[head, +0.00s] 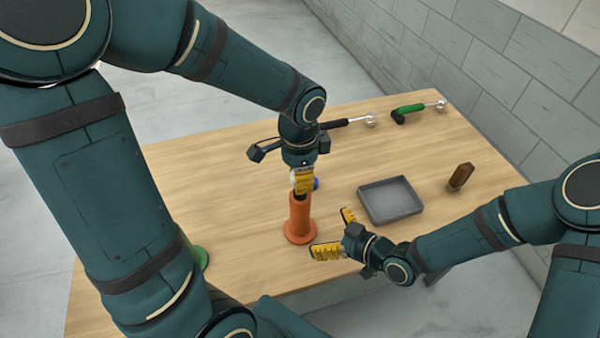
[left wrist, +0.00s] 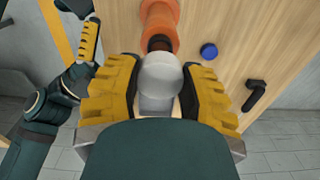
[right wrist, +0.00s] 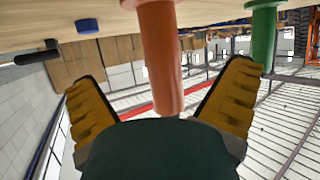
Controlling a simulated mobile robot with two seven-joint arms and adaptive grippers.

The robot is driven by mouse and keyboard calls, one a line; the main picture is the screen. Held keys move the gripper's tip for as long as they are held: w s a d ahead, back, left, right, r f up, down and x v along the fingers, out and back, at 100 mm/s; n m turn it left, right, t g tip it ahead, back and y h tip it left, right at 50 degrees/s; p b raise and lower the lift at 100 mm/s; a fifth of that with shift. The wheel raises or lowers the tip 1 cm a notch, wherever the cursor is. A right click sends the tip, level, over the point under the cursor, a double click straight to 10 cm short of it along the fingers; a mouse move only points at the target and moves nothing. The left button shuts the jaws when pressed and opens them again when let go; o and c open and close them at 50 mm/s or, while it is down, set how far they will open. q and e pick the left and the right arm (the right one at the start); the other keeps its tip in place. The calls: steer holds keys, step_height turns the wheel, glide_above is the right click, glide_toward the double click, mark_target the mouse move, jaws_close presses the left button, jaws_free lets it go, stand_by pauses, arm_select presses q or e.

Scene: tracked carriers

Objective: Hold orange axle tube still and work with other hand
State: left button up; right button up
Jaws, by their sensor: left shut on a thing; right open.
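The orange axle tube (head: 299,220) stands upright on its wide flange on the wooden table. It also shows in the left wrist view (left wrist: 160,22) and the right wrist view (right wrist: 158,50). My left gripper (head: 303,186) is above the tube's top, shut on a white rounded piece (left wrist: 161,75). A dark part shows between that piece and the tube; whether it sits inside the tube is unclear. My right gripper (head: 337,233) is low, just right of the tube, open, with its fingers pointing at it. In the right wrist view the tube shows between the spread fingers, with a gap on each side.
A grey tray (head: 391,201) and a brown upright piece (head: 460,177) stand to the right. Black-handled (head: 346,123) and green-handled (head: 410,112) tools lie at the back. A blue cap (left wrist: 209,51) is near the tube. A green tube (right wrist: 263,38) is partly hidden by my left arm.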

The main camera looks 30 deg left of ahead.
mark_target(308, 223)
steer(key=shift+x, duration=4.45)
steer(key=c, duration=1.6)
